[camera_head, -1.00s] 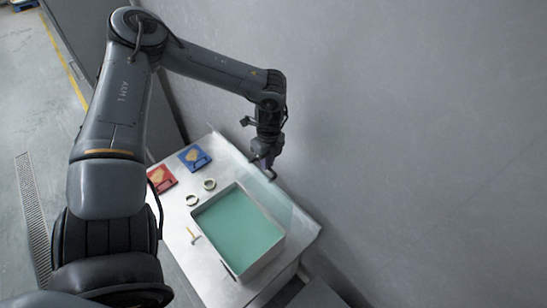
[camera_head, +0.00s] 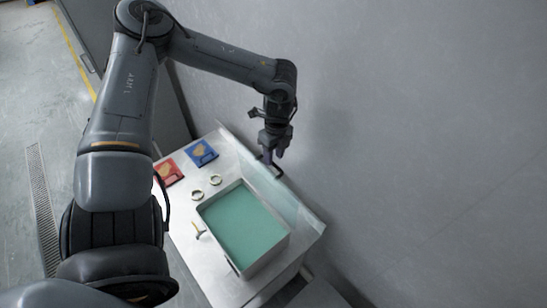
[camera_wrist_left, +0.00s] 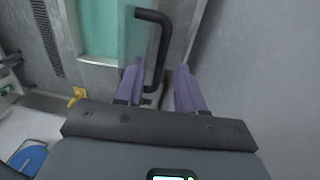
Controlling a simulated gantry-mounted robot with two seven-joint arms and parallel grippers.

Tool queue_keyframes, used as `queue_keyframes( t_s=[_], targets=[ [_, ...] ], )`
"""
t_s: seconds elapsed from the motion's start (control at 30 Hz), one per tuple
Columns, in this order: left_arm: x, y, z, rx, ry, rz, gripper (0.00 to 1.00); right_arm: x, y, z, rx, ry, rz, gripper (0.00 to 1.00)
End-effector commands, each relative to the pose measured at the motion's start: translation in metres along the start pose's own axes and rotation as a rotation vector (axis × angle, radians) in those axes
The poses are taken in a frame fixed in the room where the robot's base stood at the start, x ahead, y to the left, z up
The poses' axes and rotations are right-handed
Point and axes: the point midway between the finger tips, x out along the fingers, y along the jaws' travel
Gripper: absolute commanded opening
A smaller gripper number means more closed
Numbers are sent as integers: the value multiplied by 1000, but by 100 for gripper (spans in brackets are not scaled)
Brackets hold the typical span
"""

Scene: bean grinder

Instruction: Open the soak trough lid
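The soak trough (camera_head: 268,259) is a pale rectangular tub of teal liquid on the worktop. The lid (camera_head: 290,200) is a clear glass panel that stands raised along the trough's wall side, leaving the top uncovered. Its black handle (camera_wrist_left: 157,50) shows in the left wrist view, in front of the glass. My left gripper (camera_head: 270,158) is at the handle end of the lid. In the left wrist view its two purple fingers (camera_wrist_left: 160,82) are spread apart with the handle's lower end between them, near the left finger. My right gripper is not in view.
A red holder (camera_head: 169,172) and a blue holder (camera_head: 202,153) lie at the worktop's far end. Two rings (camera_head: 215,180) and a small yellow-handled tool (camera_head: 199,230) lie beside the trough. A grey wall (camera_head: 420,130) stands close behind the lid.

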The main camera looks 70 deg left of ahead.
Motion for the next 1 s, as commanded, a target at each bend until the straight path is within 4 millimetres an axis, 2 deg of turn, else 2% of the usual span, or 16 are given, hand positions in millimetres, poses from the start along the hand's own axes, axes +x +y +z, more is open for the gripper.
queue_keyframes(
  t_s=[0.3, 0.5, 0.7, 1.0],
  targets=[
    [-53, -2, 0, 0, 0, -7, 38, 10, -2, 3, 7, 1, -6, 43],
    [-78, -1, 0, -1, -1, -3, 38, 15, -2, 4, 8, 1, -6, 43],
    [-89, 0, 1, -2, -1, -1, 38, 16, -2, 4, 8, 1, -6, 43],
    [-90, 0, 0, -2, 0, -1, 38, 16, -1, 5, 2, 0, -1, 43]
  ],
)
